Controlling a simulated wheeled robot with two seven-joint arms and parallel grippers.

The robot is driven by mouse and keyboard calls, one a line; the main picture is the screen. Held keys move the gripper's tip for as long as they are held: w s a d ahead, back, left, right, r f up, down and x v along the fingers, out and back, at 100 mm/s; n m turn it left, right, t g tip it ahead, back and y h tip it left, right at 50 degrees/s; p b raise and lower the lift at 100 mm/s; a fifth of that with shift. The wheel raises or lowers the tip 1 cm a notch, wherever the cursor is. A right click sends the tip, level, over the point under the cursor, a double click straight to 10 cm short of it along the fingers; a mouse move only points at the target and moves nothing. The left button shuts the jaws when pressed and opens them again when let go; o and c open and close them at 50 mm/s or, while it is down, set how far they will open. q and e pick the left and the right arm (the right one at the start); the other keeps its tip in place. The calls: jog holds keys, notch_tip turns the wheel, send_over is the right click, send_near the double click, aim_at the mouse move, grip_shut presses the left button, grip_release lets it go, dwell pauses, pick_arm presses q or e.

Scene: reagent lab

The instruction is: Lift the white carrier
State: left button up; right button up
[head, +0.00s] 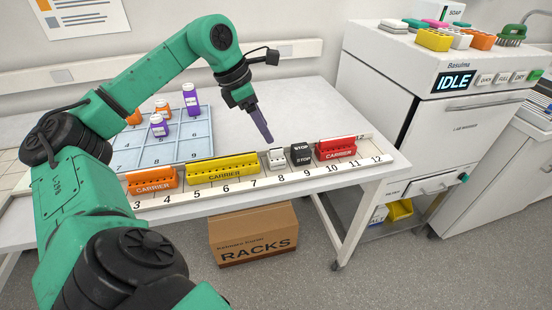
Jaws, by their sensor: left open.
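A small white carrier (277,160) stands in the numbered rail at the front of the table, around position 8. It sits between the long yellow carrier (222,171) and the black STOP block (301,154). My left gripper (266,138) points down above and just behind the white carrier, apart from it. It is open and empty; its fingers overlap from this side. My right gripper is not in view.
An orange carrier (152,181) and a red carrier (337,150) stand in the same rail (290,182). A blue grid tray (150,150) with purple and orange bottles lies behind. The washer (430,105) stands at right. The table behind the gripper is clear.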

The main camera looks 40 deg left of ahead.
aim_at(275, 149)
pick_arm(q)
jog(key=x, duration=0.4)
jog(key=shift+w+a, duration=0.15)
jog(key=shift+a, duration=0.05)
jog(key=p+x, duration=0.1)
jog(key=x, duration=0.4)
jog(key=shift+d, duration=0.1)
jog(key=shift+f, duration=0.25)
grip_shut()
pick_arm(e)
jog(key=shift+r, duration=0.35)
